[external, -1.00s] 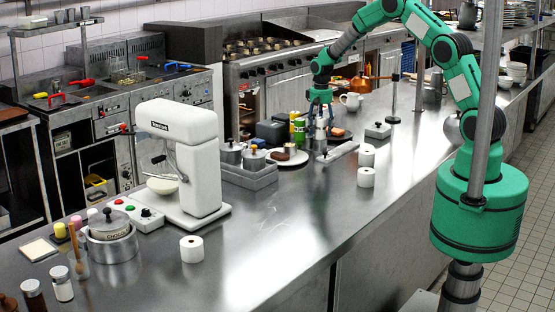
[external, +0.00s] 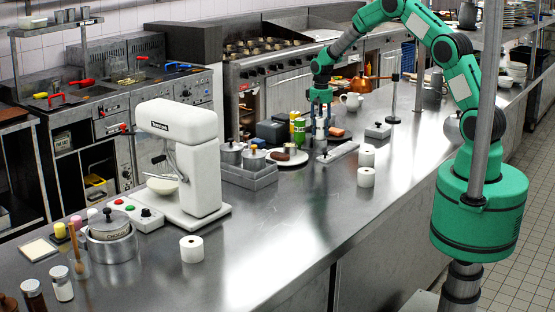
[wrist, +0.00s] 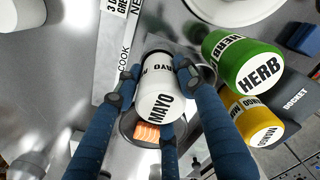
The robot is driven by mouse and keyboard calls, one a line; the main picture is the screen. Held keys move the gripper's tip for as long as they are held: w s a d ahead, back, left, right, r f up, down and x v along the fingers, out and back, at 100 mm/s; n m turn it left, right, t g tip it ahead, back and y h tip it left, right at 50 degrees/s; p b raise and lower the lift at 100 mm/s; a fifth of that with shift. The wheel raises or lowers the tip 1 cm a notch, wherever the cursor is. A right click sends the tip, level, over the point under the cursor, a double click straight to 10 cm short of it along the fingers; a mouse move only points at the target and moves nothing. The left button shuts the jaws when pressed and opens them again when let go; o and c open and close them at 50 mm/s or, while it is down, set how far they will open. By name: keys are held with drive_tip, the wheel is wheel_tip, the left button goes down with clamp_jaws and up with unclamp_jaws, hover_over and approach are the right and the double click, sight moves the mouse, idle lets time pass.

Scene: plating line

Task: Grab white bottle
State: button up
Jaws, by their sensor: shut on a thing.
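The white bottle (wrist: 158,101), labelled MAYO, is in the middle of the wrist view. In the external view the white bottle (external: 320,130) is small and partly covered by the fingers. My gripper (wrist: 155,80) has its blue fingers closed around the bottle, one on each side and one below it in the picture. My gripper also shows in the external view (external: 320,109), pointing down over the counter. I cannot tell whether the bottle's base touches the counter.
A green HERB bottle (wrist: 243,62) and a yellow bottle (wrist: 257,117) stand close on the right in the wrist view. A plate (external: 287,157) with a brown item lies left of the gripper. White rolls (external: 366,177) stand nearer on the steel counter (external: 285,225).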

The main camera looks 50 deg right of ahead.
drive_tip(key=shift+r, duration=5)
drive_tip(key=shift+c, duration=0.2)
